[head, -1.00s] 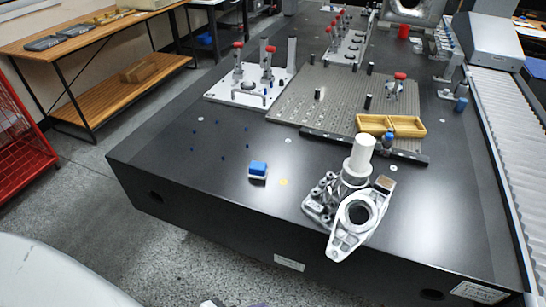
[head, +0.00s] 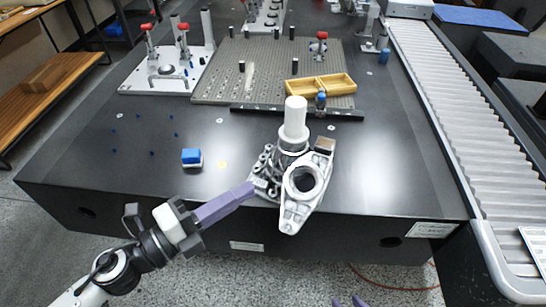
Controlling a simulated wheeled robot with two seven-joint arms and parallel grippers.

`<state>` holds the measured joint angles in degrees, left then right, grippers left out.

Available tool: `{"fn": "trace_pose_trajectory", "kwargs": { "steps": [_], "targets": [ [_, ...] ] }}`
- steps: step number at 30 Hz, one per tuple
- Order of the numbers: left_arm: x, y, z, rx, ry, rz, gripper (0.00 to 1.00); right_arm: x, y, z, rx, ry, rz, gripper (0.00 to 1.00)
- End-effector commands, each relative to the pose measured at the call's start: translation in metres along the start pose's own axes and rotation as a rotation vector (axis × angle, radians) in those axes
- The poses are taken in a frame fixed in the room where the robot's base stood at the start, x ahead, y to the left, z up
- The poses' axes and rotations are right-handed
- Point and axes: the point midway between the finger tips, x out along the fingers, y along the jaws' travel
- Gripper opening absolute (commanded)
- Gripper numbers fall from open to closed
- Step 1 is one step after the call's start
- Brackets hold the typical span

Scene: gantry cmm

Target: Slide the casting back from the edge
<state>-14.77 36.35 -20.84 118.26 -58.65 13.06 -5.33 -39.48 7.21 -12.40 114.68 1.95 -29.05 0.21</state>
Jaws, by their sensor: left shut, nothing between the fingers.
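The grey metal casting (head: 300,205) lies at the front edge of the black granite table, its pointed end hanging out over the edge. A ring-shaped opening and a bolted block on its left side show, with a white cylinder (head: 295,118) standing upright at its back. My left gripper (head: 250,188) has purple fingers, shut and empty, with the tips right at the casting's left side; I cannot tell whether they touch. My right gripper (head: 348,301) shows only as two purple fingertips set apart at the bottom edge, clear of the casting.
A blue and white block (head: 192,158) sits left of the casting. Behind it are a dark bar (head: 255,110), a yellow divided tray (head: 321,85) and a perforated plate (head: 215,88). A roller conveyor (head: 450,95) runs along the right. The table right of the casting is clear.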

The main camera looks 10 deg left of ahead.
Motion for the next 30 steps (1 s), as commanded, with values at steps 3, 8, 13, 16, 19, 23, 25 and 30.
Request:
{"fn": "trace_pose_trajectory", "kwargs": {
  "steps": [3, 8, 13, 16, 19, 23, 25, 30],
  "targets": [
    [0.024, -0.005, 0.001, 0.0, -0.001, -0.004, 0.0, -0.005, 0.0, -0.005, 0.004, 0.002, 0.001, 0.31],
    [0.059, -0.005, 0.001, -0.002, -0.002, -0.004, 0.0, -0.009, 0.002, -0.003, 0.009, -0.007, 0.005, 0.31],
    [0.088, -0.001, 0.008, 0.0, -0.006, -0.002, 0.0, -0.009, 0.004, -0.002, 0.012, -0.009, 0.009, 0.31],
    [0.098, -0.001, 0.018, -0.003, -0.004, -0.002, 0.0, -0.008, 0.006, -0.001, 0.011, -0.01, 0.011, 0.31],
    [0.104, -0.001, 0.025, -0.003, -0.005, -0.002, 0.0, -0.007, 0.006, 0.0, 0.011, -0.011, 0.012, 0.31],
    [0.108, 0.0, 0.029, -0.005, -0.004, -0.001, 0.0, -0.007, 0.006, 0.0, 0.009, -0.012, 0.012, 0.31],
    [0.108, 0.0, 0.029, -0.005, -0.004, -0.001, 0.0, -0.007, 0.006, 0.0, 0.008, -0.012, 0.012, 0.31],
    [0.108, 0.0, 0.029, -0.005, -0.004, -0.001, 0.0, -0.008, 0.006, -0.002, 0.007, -0.009, 0.012, 0.31]
  ]
}}
